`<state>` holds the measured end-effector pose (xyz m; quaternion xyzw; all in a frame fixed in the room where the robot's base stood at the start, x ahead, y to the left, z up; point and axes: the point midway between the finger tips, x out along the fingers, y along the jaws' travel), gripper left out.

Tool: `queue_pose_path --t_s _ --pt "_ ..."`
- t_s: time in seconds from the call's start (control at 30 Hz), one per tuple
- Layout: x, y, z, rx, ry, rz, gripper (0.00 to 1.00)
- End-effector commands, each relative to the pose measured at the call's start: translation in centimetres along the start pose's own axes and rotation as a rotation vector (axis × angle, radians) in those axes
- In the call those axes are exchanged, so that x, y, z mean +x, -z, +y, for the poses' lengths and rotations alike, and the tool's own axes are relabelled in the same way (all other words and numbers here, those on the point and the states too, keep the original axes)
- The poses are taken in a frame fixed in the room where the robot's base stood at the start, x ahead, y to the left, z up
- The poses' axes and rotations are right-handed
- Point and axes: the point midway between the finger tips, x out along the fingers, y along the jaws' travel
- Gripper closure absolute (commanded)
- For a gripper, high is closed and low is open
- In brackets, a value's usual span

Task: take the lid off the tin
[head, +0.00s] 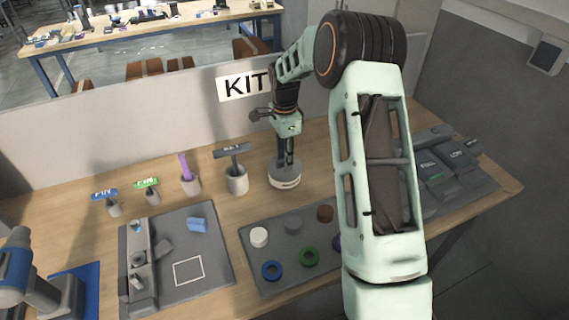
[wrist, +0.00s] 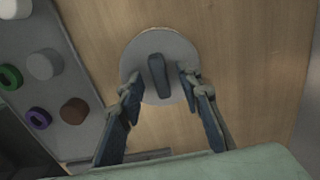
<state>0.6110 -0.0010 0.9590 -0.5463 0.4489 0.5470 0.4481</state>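The tin (head: 285,181) is a short, pale grey round container standing on the wooden bench, below the KIT sign in the head view. In the wrist view its round grey lid (wrist: 140,53) is seen from above, with a dark upright bar handle (wrist: 157,70) across its middle. My gripper (wrist: 160,79) is over the lid, its two fingers apart, one on each side of the handle. Gaps show between the fingers and the handle. The lid hides the tin's body in the wrist view. My arm comes down over the tin in the head view.
A grey tray (head: 270,286) with several coloured rings and discs lies in front of the tin. A cup with a tool (head: 237,180) stands close to its left. A grey board (head: 210,240) is further left, and dark cases (head: 440,170) lie at right.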

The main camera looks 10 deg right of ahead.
Motion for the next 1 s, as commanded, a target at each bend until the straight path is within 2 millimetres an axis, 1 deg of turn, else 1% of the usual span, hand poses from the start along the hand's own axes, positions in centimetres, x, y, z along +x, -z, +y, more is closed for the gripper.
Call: queue_pose_path --t_s 0.1,0.27,0.57,1.0 --pt "0.41 -0.02 -0.05 0.000 0.002 0.000 0.67" --pt "0.43 -0.02 -0.04 0.000 0.002 0.000 0.67" --pt "0.41 -0.01 -0.03 0.000 0.002 0.000 0.99" --pt "0.07 0.01 -0.08 0.000 0.003 0.001 1.00"
